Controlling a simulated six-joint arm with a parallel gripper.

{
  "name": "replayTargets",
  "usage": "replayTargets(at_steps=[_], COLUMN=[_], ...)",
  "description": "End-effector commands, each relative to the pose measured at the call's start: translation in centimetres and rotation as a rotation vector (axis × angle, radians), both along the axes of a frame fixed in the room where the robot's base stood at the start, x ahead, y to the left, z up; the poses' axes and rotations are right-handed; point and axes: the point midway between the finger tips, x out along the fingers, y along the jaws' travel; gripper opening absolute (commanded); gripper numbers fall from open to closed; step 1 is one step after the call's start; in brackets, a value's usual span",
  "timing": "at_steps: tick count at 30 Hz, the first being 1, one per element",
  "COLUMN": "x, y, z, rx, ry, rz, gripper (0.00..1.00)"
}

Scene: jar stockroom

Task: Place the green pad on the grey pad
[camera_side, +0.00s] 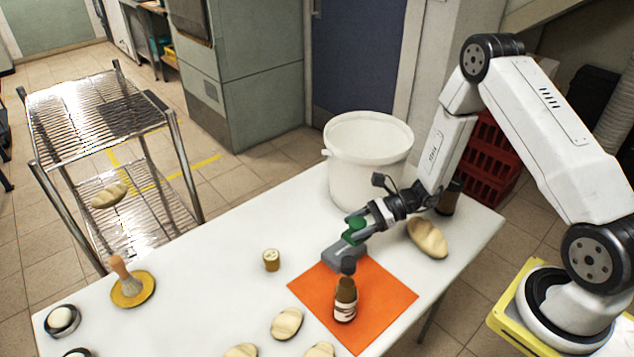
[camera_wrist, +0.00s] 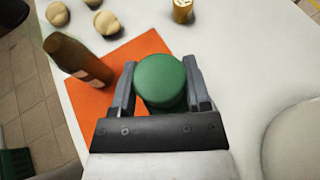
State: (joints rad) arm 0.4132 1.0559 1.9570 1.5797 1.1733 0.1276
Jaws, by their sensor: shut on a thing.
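The green pad (camera_side: 354,237) is a short round piece held between the fingers of my gripper (camera_side: 360,226). In the wrist view the green pad (camera_wrist: 160,80) sits between the two grey jaws (camera_wrist: 160,88), its round top facing the camera. Whether the two pads touch I cannot tell. The grey pad is not visible in the wrist view, where the green pad and my gripper cover that area.
A brown bottle (camera_side: 345,300) stands on the orange mat (camera_side: 385,298), close in front of the grey pad. A small jar (camera_side: 271,260) stands to the left. A white bucket (camera_side: 368,160) stands behind; a bread-like loaf (camera_side: 427,238) lies right.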

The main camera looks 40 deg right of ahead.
Motion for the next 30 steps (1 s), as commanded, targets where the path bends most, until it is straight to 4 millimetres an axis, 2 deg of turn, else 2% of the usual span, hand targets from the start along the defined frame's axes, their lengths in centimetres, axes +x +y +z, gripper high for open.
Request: replayTargets(at_steps=[3,9,20,30], x=[1.1,2.5,2.9,3.3], y=[0.0,0.0,0.0,0.0], z=[-1.5,-3.0,-3.5,-6.2], rx=[0.000,0.000,0.000,0.001], ry=[0.000,0.000,-0.001,0.001], rz=[0.001,0.001,0.000,0.001], gripper=[0.03,0.03,0.03,0.03])
